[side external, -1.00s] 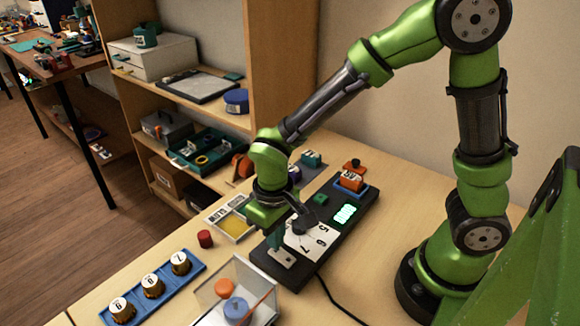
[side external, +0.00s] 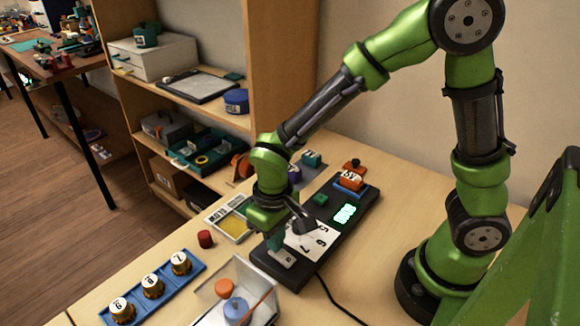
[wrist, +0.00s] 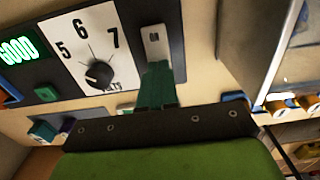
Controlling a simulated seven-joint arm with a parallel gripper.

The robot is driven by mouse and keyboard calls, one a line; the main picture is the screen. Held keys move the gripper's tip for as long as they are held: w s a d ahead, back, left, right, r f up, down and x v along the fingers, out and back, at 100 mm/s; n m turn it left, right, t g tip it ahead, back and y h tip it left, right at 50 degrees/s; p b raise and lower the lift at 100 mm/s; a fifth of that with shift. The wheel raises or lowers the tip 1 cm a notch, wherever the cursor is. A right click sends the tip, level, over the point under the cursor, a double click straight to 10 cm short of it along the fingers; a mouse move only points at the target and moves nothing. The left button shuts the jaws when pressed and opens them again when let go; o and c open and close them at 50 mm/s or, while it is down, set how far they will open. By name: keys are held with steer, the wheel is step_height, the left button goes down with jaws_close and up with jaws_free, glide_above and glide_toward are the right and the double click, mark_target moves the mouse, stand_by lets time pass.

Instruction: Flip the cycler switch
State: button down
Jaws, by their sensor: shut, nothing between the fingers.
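The cycler is a long dark panel (side external: 262,262) on the bench with a white dial plate, a black knob (wrist: 98,75) and a lit green display (side external: 344,214). Its switch has a pale plate (side external: 283,258) at the panel's near end. In the wrist view the switch plate (wrist: 154,38) shows just beyond my fingertips. My gripper (side external: 275,241) is shut and empty, pointing down at this plate. It also shows in the wrist view (wrist: 157,72), with its teal fingers together. The fingers cover part of the switch, so I cannot tell its lever position or any contact.
A blue tray (side external: 137,317) with several brass-coloured numbered knobs lies at the left. A clear bin (side external: 207,297) with orange and blue pieces stands close to the panel's near end. A black cable runs right.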

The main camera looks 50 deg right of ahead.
steer(key=shift+f, duration=0.55)
steer(key=shift+r, duration=3.55)
steer(key=s+d+r+m+t+y, duration=0.1)
steer(key=s+d+r+m+t, duration=0.1)
steer(key=d+r, duration=0.3)
steer(key=s+d+r+m+t+y, duration=0.1)
steer(key=s+d+r+t, duration=0.3)
steer(key=r, duration=0.4)
steer(key=shift+s+d+m+t, duration=0.25)
steer(key=shift+d+m+t, duration=0.3)
steer(key=shift+d, duration=0.4)
